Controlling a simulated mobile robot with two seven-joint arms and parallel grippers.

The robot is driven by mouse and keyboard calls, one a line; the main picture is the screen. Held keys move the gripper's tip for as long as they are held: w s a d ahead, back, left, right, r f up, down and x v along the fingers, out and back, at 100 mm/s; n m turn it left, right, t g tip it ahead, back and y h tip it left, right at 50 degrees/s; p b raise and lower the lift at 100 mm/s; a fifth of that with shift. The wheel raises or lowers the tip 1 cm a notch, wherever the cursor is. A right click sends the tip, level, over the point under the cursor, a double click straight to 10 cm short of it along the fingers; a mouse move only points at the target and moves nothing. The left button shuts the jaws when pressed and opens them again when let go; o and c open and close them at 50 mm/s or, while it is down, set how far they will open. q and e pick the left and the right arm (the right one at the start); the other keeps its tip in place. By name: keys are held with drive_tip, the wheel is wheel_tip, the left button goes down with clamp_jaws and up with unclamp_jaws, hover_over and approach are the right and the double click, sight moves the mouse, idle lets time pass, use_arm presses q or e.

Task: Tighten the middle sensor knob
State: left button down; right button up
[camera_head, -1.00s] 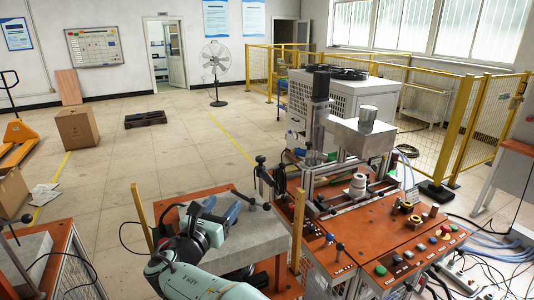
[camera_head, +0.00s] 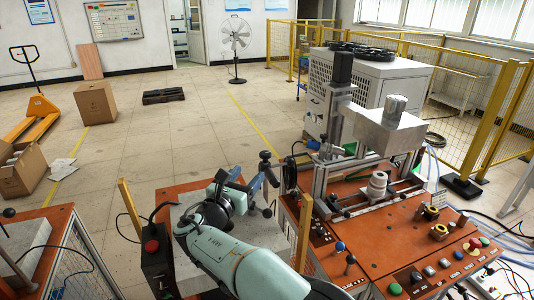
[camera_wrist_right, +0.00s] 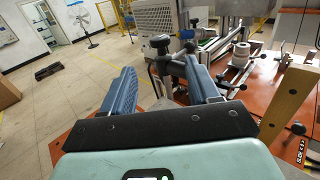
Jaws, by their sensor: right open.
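A metal stand with black sensor knobs stands at the left edge of the orange machine. One black knob (camera_head: 265,155) is at its top, and it also shows in the wrist view (camera_wrist_right: 160,42). Another dark knob (camera_head: 267,212) sits lower, beside the gripper. I cannot tell for sure which knob is the middle one. No contact is visible. My left gripper is out of view.
The orange machine top (camera_head: 350,218) carries a white insulator-like piece (camera_head: 377,186), metal rails and buttons. A wooden post (camera_head: 304,235) stands right of my forearm, another (camera_head: 130,208) left.

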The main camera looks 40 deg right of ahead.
sight(263, 157)
drive_tip(key=p+x, duration=0.2)
drive_tip(key=x, duration=0.9)
drive_tip(key=shift+r, duration=0.15)
drive_tip(key=shift+w+d, duration=0.25)
drive_tip(key=shift+d, duration=0.2)
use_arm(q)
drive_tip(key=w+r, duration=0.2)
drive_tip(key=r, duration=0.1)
